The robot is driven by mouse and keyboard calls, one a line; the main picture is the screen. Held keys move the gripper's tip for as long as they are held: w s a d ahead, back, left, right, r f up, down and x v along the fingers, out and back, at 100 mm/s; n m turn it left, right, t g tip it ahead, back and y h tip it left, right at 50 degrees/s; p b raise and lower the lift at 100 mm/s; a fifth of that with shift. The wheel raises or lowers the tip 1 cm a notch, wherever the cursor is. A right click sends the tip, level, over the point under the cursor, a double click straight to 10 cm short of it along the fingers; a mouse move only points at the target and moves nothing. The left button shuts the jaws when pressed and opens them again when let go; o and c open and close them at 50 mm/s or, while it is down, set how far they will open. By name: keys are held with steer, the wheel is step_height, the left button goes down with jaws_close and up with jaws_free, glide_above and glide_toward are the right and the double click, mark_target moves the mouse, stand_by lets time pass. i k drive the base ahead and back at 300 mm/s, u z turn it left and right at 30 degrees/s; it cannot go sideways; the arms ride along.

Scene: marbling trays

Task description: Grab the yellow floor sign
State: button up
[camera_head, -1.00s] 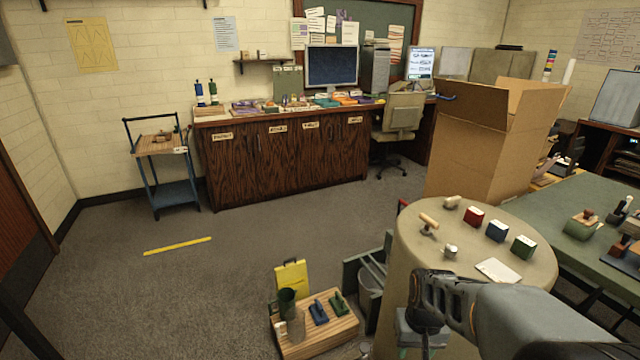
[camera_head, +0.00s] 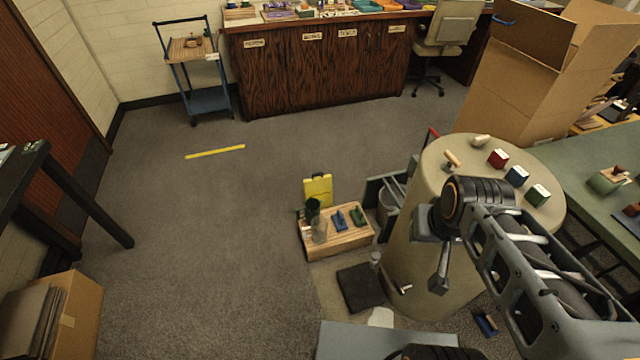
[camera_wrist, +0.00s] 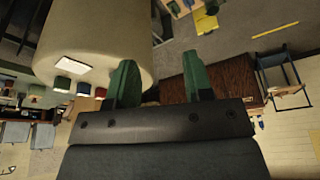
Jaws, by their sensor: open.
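The yellow floor sign (camera_head: 318,189) stands upright on the floor just behind a low wooden crate (camera_head: 338,243), which hides its lower part. It has a dark handle opening at its top. It also shows upside down in the wrist view, as a small yellow patch (camera_wrist: 205,22) at the top. My gripper (camera_wrist: 160,78) is open, with two green fingers spread apart and nothing between them. It is well away from the sign. In the head view my arm reaches in from the lower right, over the round table.
A round table (camera_head: 440,180) with small blocks stands right of the crate. A cardboard box (camera_head: 545,95) stands behind it. A dark mat (camera_head: 361,288) lies before the crate. A yellow strip (camera_head: 215,152) lies on the carpet. The floor left of the sign is clear.

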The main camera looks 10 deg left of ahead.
mark_target(320, 187)
steer(key=u, duration=0.05)
steer(key=k, duration=0.5)
steer(key=u, duration=1.3)
steer(key=i, duration=6.05)
steer(key=z, duration=3.8)
steer(key=i, duration=0.15)
steer(key=z, duration=0.55)
